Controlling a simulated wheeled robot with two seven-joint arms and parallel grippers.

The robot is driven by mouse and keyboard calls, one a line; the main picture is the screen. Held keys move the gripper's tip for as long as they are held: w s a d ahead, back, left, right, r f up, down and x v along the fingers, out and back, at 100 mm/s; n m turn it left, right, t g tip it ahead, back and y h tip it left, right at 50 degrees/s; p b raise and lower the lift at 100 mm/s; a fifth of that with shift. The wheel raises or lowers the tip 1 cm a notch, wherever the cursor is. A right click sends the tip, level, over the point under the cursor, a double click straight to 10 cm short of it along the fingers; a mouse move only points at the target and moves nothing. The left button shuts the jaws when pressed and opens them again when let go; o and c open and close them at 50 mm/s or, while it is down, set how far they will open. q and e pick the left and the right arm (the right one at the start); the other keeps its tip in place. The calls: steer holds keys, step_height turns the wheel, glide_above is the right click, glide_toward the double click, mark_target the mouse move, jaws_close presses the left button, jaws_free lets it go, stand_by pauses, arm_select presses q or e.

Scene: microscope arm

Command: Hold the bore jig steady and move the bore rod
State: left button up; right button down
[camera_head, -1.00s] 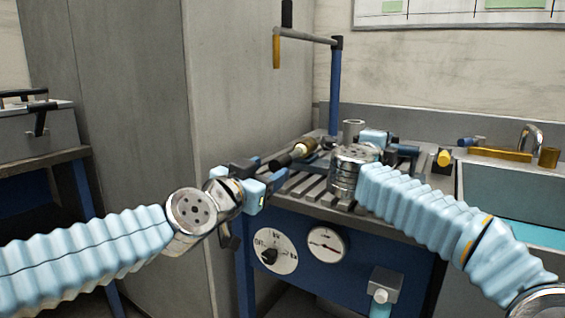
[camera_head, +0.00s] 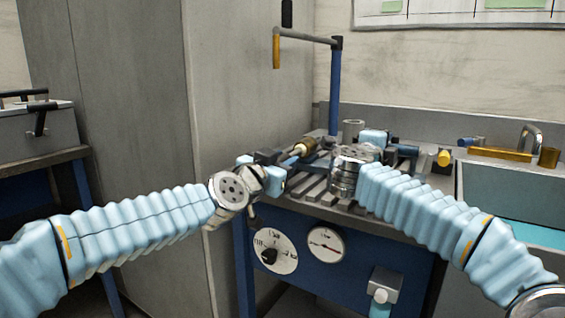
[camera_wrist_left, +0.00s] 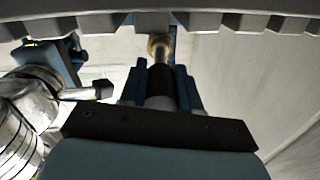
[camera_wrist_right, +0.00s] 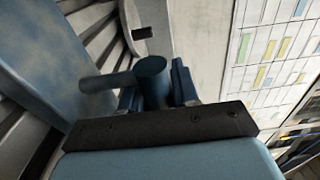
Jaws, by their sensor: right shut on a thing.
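The bore rod (camera_head: 303,149) lies at the left of the slatted bench, with a brass-coloured collar and a dark grip. My left gripper (camera_head: 283,159) is at its near end. In the left wrist view the fingers (camera_wrist_left: 161,90) stand on both sides of the dark grip (camera_wrist_left: 160,78); they look open around it. My right gripper (camera_wrist_right: 157,90) is shut on a dark blue round handle (camera_wrist_right: 152,74), apparently of the bore jig. A grey upright cylinder, seemingly the jig's body (camera_head: 352,127), stands behind my right wrist, its lower part hidden.
The slatted bench top (camera_head: 312,186) has a blue front with dials. A blue post with a crossbar (camera_head: 335,85) rises behind. A sink (camera_head: 510,190) is at the right, with a yellow-ended item (camera_head: 444,158) near it. A grey cabinet wall stands left.

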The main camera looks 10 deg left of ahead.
mark_target(289, 157)
arm_select(q)
jaws_close()
steer(key=x, duration=0.3)
steer(key=shift+w, duration=0.2)
steer(key=o, duration=0.8)
jaws_free()
steer(key=shift+s, duration=0.1)
steer(key=v, duration=1.1)
steer(key=shift+s+a, duration=0.15)
steer(key=shift+s, duration=0.2)
